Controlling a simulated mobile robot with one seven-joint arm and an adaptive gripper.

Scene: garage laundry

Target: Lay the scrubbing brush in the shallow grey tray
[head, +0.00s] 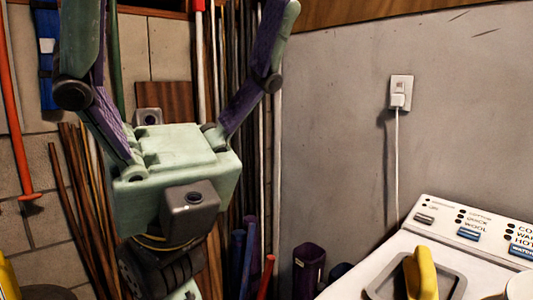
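My gripper (182,30) is raised at the upper left of the head view, pointing up. Its fingers are spread wide with nothing visible between them; the left fingertip runs out of the picture. The shallow grey tray (455,288) lies on the white washing machine at the lower right, cut by the bottom edge. A yellow object (422,272) with a rounded top shows over the tray; its lower part is cut off. It may be the scrubbing brush, but no bristles show. My gripper is well to the left of both and touches neither.
The washing machine's control panel (475,228) rises behind the tray. A white round object (521,287) stands at the right edge. A plug and cord (397,100) hang on the grey wall. Poles and planks (85,215) lean behind my gripper. Purple containers (308,270) stand beside the machine.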

